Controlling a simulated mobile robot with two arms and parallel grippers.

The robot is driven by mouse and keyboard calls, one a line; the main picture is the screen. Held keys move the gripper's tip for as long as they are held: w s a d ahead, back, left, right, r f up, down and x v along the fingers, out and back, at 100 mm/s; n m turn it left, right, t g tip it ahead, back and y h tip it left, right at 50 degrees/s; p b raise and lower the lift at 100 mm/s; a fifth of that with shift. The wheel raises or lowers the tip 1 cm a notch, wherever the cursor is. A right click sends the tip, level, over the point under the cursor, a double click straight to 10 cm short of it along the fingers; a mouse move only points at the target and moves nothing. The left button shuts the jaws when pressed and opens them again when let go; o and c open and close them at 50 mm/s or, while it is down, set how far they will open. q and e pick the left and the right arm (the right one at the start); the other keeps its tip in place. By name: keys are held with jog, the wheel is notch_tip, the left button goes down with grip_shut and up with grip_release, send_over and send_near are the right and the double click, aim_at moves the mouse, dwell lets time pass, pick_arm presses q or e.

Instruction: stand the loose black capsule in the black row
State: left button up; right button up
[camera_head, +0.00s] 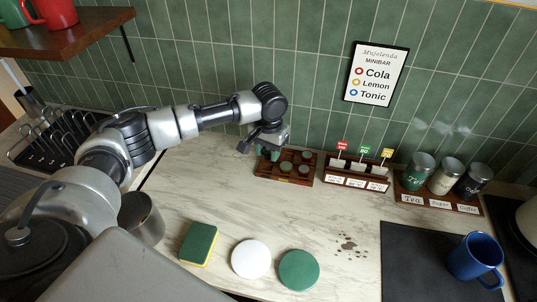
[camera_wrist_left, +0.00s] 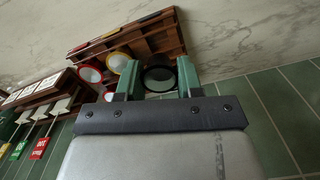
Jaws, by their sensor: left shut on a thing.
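The wooden capsule rack (camera_head: 290,178) stands on the counter near the tiled wall and also shows in the left wrist view (camera_wrist_left: 160,42). It has red, yellow and black marks along its edge. My left gripper (camera_head: 267,152) is at the rack's left side. In the left wrist view its green fingers (camera_wrist_left: 158,72) are shut on the black-rimmed capsule (camera_wrist_left: 159,79), at the black-marked side. I cannot tell whether the capsule touches the rack floor. A red-rimmed capsule (camera_wrist_left: 90,74) and a yellow-rimmed capsule (camera_wrist_left: 118,62) stand beside it. My right gripper is not in view.
A holder with small signs (camera_head: 356,175) stands right of the rack, then canisters (camera_head: 443,177) on a wooden base. A sponge (camera_head: 199,243), a white disc (camera_head: 251,259) and a green disc (camera_head: 299,270) lie in front. The counter between is clear, with brown spots.

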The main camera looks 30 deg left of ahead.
aim_at(269, 159)
pick_arm(q)
notch_tip(269, 159, down, 2)
jog(key=shift+f, duration=0.4)
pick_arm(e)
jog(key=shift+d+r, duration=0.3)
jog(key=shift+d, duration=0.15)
pick_arm(q)
jog(key=shift+d+f, duration=0.1)
jog(key=shift+f, duration=0.15)
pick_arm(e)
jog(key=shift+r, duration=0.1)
pick_arm(q)
jog(key=shift+f+p, duration=0.3)
jog(key=shift+f, duration=0.05)
jog(key=o, duration=0.9)
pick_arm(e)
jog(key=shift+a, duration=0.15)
pick_arm(q)
jog(key=shift+r, duration=0.1)
